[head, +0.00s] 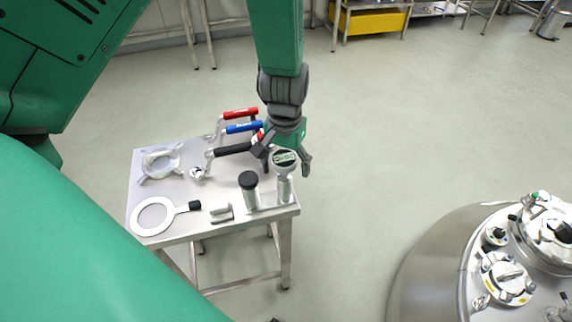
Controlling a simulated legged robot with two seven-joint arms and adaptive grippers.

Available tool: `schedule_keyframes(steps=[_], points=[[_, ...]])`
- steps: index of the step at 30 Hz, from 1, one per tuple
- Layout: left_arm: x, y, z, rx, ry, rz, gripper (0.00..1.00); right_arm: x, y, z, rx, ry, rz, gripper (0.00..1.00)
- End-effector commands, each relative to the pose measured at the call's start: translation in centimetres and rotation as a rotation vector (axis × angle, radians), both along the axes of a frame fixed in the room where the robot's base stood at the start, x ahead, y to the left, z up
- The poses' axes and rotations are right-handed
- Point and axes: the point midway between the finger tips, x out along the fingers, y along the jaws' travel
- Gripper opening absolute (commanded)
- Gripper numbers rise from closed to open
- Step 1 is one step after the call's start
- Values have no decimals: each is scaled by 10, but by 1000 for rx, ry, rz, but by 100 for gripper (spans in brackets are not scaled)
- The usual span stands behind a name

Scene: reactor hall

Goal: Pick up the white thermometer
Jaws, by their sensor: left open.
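The white thermometer (285,158), with a round pale face and a dark display, stands upright at the right edge of a small metal table, its lower part in a silver holder (284,187). My left gripper (285,168) reaches down from above, just behind the thermometer head. Its dark fingers are open, one to the left and one to the right of the head. I cannot tell whether they touch it. The thermometer head hides part of the gripper. My right gripper is not in view.
The metal table (173,232) also holds a black-capped silver cylinder (248,190), a white ring with black handle (153,216), a clamp (160,162), small metal blocks (221,213), and red (240,113), blue (243,128) and black (232,149) handled valves. A steel vessel (430,265) stands lower right; floor between is clear.

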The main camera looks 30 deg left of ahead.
Motion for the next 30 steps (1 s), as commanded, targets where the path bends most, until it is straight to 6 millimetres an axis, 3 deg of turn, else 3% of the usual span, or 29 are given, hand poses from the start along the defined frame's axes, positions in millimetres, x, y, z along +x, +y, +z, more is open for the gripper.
schedule_keyframes(steps=[3, 4, 6, 9, 20, 30], points=[[0, 1, 1, -1, 0, 0, 74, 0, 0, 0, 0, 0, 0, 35], [0, 1, 0, -1, 0, 0, 67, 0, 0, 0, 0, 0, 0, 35], [0, 1, 0, -1, 0, 1, 43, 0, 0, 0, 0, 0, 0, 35], [0, 1, 0, -1, 1, 1, 14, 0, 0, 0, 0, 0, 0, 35], [1, 1, 8, 0, 0, 1, 14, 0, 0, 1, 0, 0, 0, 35], [1, 1, 74, 0, -4, -1, 14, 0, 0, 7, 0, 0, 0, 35]])
